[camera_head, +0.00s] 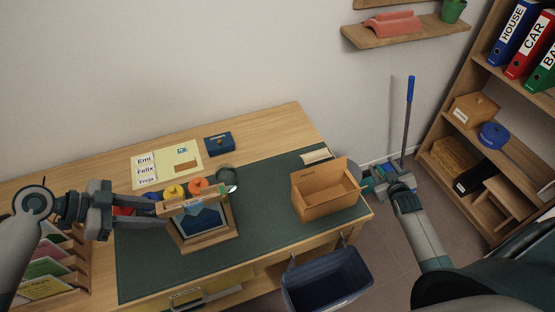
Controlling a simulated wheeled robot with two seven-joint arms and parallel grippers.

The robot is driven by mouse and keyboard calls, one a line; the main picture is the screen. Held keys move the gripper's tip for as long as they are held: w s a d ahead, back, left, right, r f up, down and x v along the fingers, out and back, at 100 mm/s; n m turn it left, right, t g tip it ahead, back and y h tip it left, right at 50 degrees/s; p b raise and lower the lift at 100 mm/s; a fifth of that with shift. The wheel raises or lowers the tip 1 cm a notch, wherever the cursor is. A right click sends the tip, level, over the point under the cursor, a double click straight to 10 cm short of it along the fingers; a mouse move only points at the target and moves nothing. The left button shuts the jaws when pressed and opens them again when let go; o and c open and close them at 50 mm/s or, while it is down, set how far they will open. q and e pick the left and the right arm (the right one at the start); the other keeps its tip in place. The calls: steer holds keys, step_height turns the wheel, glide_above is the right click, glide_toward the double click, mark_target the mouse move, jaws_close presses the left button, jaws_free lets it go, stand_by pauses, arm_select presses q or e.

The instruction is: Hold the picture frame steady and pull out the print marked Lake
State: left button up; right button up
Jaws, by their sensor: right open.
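A wooden picture frame (222,243) with a dark blue picture area (207,222) stands tilted on the green desk mat. I cannot read any marking on a print, so I cannot tell which one is Lake. My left gripper (165,215) reaches in from the left, its fingertips at the frame's left side. A gap shows between its fingers, but I cannot tell whether they grip the frame's edge. My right gripper (378,186) is open, beyond the desk's right edge and well away from the frame.
Orange and yellow rolls (198,185) sit close behind the frame. An open cardboard box (318,197) stands on the mat's right. A dark bin (327,281) hangs at the desk's front. The mat (262,232) is clear between frame and box.

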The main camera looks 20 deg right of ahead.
steer(key=w+a+r+n+t+y, duration=0.4)
steer(key=w+a+r+n, duration=0.4)
steer(key=r, duration=0.4)
steer(key=w+a+r+n+t+y, duration=0.4)
steer(key=w+a+r+n, duration=0.2)
steer(key=a+r+n, duration=0.45)
steer(key=s+a+r+n+g+y, duration=0.1)
steer(key=a+r+n+g+y, duration=0.1)
steer(key=a+r+n+y, duration=0.35)
steer(key=s+a+r+n+g+y, duration=0.1)
steer(key=a+r+n+y, duration=0.2)
steer(key=a+n+y, duration=0.35)
steer(key=s+a+f+n+g+y, duration=0.3)
steer(key=s+a+n+g, duration=1.1)
steer(key=n, duration=0.8)
steer(key=a+g, duration=0.3)
steer(key=a, duration=0.1)
steer(key=shift+s+f+n, duration=0.15)
steer(key=shift+s+n, duration=0.2)
steer(key=shift+s, duration=0.05)
